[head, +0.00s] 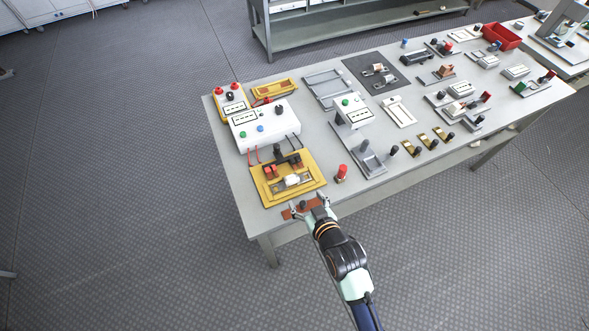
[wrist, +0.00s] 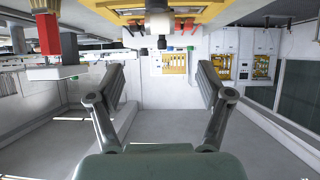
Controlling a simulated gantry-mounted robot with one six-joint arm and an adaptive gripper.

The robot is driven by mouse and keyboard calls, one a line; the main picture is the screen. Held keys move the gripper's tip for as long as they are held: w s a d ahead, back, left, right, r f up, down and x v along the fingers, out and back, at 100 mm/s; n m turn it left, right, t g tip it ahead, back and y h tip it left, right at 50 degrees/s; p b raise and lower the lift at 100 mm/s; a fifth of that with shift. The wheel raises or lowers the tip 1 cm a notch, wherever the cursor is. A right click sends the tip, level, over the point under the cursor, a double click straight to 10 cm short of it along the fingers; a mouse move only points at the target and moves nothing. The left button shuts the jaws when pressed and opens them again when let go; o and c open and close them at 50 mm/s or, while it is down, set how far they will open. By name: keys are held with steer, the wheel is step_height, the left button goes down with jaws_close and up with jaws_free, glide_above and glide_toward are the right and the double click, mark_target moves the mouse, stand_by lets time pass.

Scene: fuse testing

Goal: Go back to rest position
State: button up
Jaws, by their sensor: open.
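My gripper (head: 309,209) is at the near left edge of the workbench, in front of the yellow fuse test fixture (head: 264,192). In the wrist view its two fingers (wrist: 160,90) are spread apart with nothing between them. The fixture has a black lever, red parts and a pale piece on it. Red and black leads run from it to the white test box (head: 262,124) behind it. A small orange-brown piece lies at the table edge by the fingers; whether they touch it I cannot tell.
A red-topped knob (head: 341,173) stands right of the fixture, close to my gripper. The workbench (head: 225,160) carries many devices further right, with a red bin (head: 501,37) at the far end. A shelf (head: 340,32) stands behind. The floor in front is clear.

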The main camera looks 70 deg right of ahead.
stand_by(0.3)
steer(key=w+a+r+n+t+y, duration=0.2)
steer(key=w+a+r+n, duration=0.1)
steer(key=w+a+r, duration=0.5)
steer(key=w+a+r+n+t+y, duration=0.1)
steer(key=w+a+r+n+y, duration=0.2)
steer(key=a, duration=0.5)
steer(key=w+a+r+n+t+y, duration=0.1)
steer(key=w+a+r, duration=0.1)
steer(key=a+r, duration=0.45)
steer(key=w+a+r+n+y, duration=0.2)
steer(key=w+a+r+y, duration=0.15)
steer(key=a, duration=0.55)
step_height(320, 180, up, 23)
steer(key=s+a+p, duration=0.1)
steer(key=p, duration=2.1)
steer(key=shift+a+r+h, duration=0.1)
steer(key=shift+h, duration=0.15)
steer(key=shift+c, duration=0.4)
